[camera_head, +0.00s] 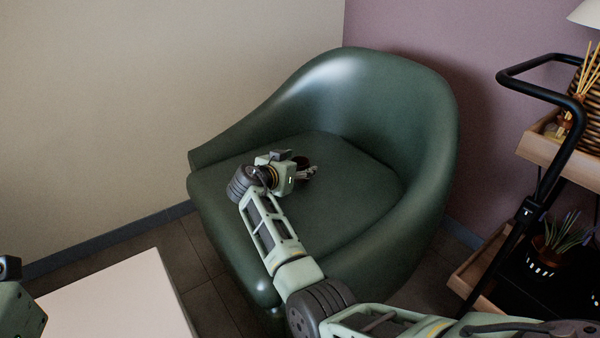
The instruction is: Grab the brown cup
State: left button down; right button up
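A small dark brown object, seemingly the brown cup (302,161), is on the seat of the green armchair (345,180), mostly hidden behind my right wrist and gripper. My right arm reaches from the bottom right over the seat. My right gripper (309,173) is right at the cup, with its fingers pointing right in the picture. The fingers are small and partly covered, so I cannot tell whether they are open, shut or touching the cup. Only a piece of my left arm shows at the bottom left edge; its gripper is not in view.
The armchair's curved back and arms wall in the seat. A pale table top (115,300) is at the bottom left. A black-framed trolley (528,210) with wooden shelves, reed sticks and a plant (560,240) stands at the right. Walls are behind the chair.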

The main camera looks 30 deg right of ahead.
jog(key=c, duration=1)
jog(key=shift+r, duration=0.1)
